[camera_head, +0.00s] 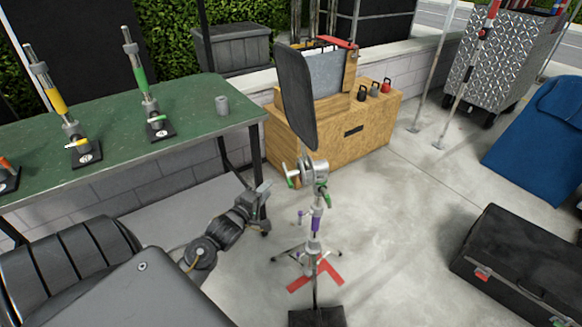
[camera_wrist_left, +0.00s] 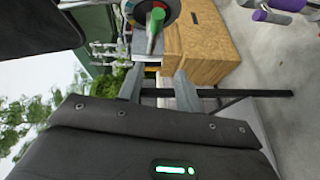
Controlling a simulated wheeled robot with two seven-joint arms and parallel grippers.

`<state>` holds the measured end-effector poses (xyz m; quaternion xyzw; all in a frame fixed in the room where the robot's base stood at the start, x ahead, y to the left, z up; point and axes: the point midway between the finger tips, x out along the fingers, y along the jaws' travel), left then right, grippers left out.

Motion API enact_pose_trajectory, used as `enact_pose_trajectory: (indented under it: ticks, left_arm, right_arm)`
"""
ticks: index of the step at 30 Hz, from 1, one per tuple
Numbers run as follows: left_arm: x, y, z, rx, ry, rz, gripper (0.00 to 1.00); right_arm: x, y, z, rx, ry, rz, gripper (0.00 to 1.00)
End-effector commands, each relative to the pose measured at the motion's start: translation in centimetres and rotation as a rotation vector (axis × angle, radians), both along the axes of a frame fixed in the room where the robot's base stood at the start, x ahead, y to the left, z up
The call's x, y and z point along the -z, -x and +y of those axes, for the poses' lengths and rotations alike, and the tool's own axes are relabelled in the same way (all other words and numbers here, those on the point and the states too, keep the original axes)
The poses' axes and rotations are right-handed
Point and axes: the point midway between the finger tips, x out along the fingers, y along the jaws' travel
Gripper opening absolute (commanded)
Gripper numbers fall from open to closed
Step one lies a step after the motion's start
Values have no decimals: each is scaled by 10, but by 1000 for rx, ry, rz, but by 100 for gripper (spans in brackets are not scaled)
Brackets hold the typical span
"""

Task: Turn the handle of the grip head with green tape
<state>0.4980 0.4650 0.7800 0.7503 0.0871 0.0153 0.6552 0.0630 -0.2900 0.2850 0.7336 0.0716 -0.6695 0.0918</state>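The silver grip head (camera_head: 313,172) sits on top of a stand in the middle of the head view. A green-taped handle (camera_head: 325,196) hangs at its lower right, and a pale lever with green shows on its left. My left gripper (camera_head: 266,207) is left of the grip head and a little lower, apart from it. In the left wrist view its two fingers (camera_wrist_left: 158,78) are spread with nothing between them. The grip head (camera_wrist_left: 152,8) is at the top edge there, with a green-taped handle (camera_wrist_left: 155,30) pointing toward the gap, beyond the fingertips. My right gripper is not in view.
A dark flat panel (camera_head: 297,97) rises above the grip head. Purple tape (camera_head: 315,221) marks the stand below. A green table (camera_head: 110,165) with several taped posts stands left. A wooden box (camera_head: 330,132) is behind, a black case (camera_head: 520,260) at right. The floor between is mostly clear.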

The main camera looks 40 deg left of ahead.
Motion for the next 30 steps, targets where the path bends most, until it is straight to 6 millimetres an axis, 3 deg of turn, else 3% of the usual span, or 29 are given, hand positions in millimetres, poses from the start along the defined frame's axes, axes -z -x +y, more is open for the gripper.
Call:
enact_pose_trajectory:
  ticks: [8,21,30]
  left_arm:
    - [-5,-11,-3,8,22,-26,35]
    - [0,-84,9,6,21,-25,35]
    - [3,-109,13,5,20,-25,35]
  right_arm:
    - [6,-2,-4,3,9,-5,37]
    - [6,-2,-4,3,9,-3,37]
    - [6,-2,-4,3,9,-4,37]
